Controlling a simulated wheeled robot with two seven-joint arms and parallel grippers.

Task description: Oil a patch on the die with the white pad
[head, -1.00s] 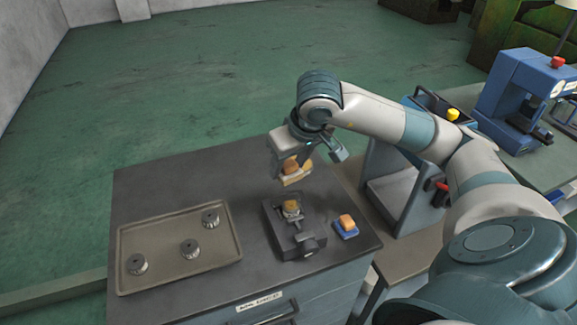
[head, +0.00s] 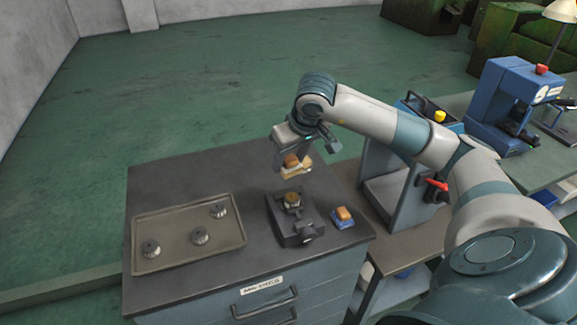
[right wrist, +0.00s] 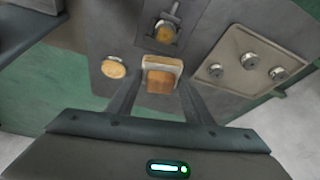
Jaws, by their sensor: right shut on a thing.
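My right gripper (head: 294,160) is shut on the white pad (head: 296,172) by its tan-orange block. It holds the pad above the bench, just behind the vise; the pad also shows between the fingers in the right wrist view (right wrist: 162,66). A small round die (head: 292,198) with a brownish top sits in the dark vise (head: 297,228), also visible in the right wrist view (right wrist: 166,32). The pad is apart from the die. My left gripper is out of view.
A tray (head: 185,252) with three round metal pieces lies left of the vise. A blue machine (head: 507,95) stands on the bench at right. The bench's back left is clear.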

